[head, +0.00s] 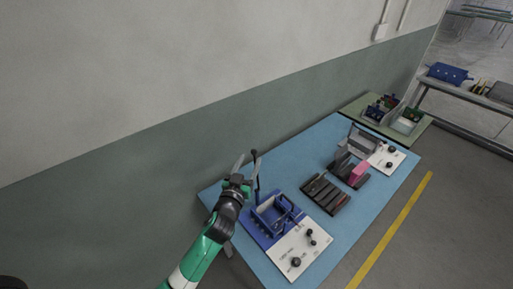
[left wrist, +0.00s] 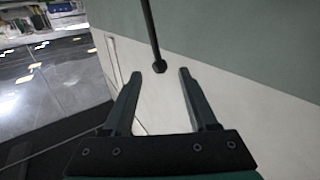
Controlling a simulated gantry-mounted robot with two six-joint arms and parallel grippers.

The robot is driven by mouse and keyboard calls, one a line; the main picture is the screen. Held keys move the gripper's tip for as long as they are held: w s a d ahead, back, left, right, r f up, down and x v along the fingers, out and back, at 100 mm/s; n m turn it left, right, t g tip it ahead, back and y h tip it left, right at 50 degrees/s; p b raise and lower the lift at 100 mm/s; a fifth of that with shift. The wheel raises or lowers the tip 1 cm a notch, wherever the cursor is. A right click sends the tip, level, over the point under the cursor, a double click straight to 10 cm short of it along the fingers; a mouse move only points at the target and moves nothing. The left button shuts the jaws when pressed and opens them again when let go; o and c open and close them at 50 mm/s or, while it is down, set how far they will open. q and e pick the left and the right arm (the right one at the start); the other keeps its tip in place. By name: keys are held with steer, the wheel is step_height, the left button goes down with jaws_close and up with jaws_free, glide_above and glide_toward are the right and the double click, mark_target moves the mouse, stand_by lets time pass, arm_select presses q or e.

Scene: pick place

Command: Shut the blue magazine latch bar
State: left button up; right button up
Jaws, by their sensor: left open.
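The blue magazine (head: 262,226) is a blue fixture near the left end of the blue table. Its latch bar (head: 257,186) stands upright at the back left of the fixture, a thin dark rod with a black knob on top. In the left wrist view the rod (left wrist: 151,30) comes in from the top, and its knob lies between my fingertips in the picture. My left gripper (head: 248,163) is beside the upper part of the bar, and its jaws are open, as the left wrist view (left wrist: 160,73) also shows. I cannot tell whether a finger touches the bar. My right gripper is not in view.
A white panel with black knobs (head: 300,250) is in front of the magazine. A dark slotted tray (head: 325,194), a pink block (head: 359,173) and a second grey fixture (head: 362,139) stand to the right. The wall (head: 150,170) is close behind the table.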

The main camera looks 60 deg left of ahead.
arm_select(q)
steer(key=b+x, duration=0.1)
steer(key=x, duration=0.7)
steer(key=shift+a, duration=0.15)
jaws_close()
stand_by(1.0)
